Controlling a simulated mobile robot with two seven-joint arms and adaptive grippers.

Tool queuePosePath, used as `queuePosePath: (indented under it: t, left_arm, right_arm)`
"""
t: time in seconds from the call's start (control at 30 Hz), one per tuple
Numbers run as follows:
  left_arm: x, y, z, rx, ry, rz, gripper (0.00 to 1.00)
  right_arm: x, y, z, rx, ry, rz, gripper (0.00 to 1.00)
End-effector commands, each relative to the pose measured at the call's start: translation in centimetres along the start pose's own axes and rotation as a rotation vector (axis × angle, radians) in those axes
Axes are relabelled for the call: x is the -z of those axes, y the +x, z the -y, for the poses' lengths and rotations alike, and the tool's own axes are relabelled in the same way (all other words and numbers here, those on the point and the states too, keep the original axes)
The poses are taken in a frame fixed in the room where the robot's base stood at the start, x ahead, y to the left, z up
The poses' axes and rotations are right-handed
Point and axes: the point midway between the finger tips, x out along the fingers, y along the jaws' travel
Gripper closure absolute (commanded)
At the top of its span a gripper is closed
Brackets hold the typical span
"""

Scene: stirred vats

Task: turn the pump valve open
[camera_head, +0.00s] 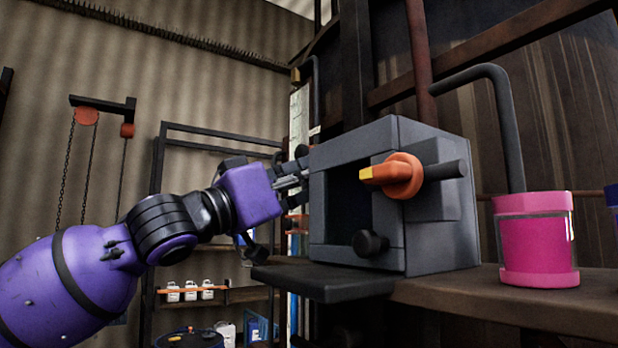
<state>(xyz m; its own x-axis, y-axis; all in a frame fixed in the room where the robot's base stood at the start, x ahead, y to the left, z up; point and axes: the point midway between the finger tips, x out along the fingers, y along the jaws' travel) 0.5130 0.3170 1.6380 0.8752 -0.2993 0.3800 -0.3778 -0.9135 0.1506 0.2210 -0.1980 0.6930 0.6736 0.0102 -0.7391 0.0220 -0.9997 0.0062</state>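The pump is a grey box (438,239) on a wooden shelf, with a dark recess in its front. Its valve is an orange round knob (403,176) with a handle that has a yellow tip, pointing left toward me. A dark stub pipe sticks out to the right behind the knob. My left gripper (298,184) is at the left side of the box, apart from the valve knob. Its fingers are dark and partly blurred against the background, so their opening is unclear. My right gripper is not in view.
A pink container (537,240) stands on the shelf (500,296) right of the pump, with a dark bent pipe (507,120) running down into it. A black round knob (369,243) sits low on the box front. A dark ledge (322,281) juts out below.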

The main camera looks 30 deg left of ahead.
Motion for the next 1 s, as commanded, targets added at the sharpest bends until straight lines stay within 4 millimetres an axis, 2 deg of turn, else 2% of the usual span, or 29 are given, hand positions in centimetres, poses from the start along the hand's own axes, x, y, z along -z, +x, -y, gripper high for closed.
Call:
queuePosePath:
  t: [0.03, 0.07, 0.13, 0.17, 0.57, 0.67, 1.0]
  left_arm:
    - [-0.1, 0.0, -0.2, -0.004, -0.003, 0.001, 1.0]
    - [-0.1, 0.0, -0.2, -0.004, -0.003, 0.001, 0.81]
    - [-0.1, 0.0, -0.2, -0.004, -0.002, 0.001, 0.72]
    - [-0.1, 0.0, -0.2, -0.004, -0.002, 0.002, 0.71]
    - [-0.1, -0.5, 0.0, -0.001, -0.004, 0.001, 0.71]
    - [-0.1, -1.6, 0.0, -0.001, -0.006, -0.001, 0.71]
    - [0.0, -8.7, 0.0, -0.001, -0.004, -0.002, 0.71]
  right_arm:
    - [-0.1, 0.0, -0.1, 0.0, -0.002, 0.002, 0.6]
    - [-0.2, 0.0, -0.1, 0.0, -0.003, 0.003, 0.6]
    - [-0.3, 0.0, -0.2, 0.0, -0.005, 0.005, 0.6]
    - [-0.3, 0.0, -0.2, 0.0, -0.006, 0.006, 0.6]
    - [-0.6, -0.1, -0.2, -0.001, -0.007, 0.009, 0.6]
    - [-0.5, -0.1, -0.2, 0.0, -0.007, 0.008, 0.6]
    - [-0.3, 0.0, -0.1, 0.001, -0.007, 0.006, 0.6]
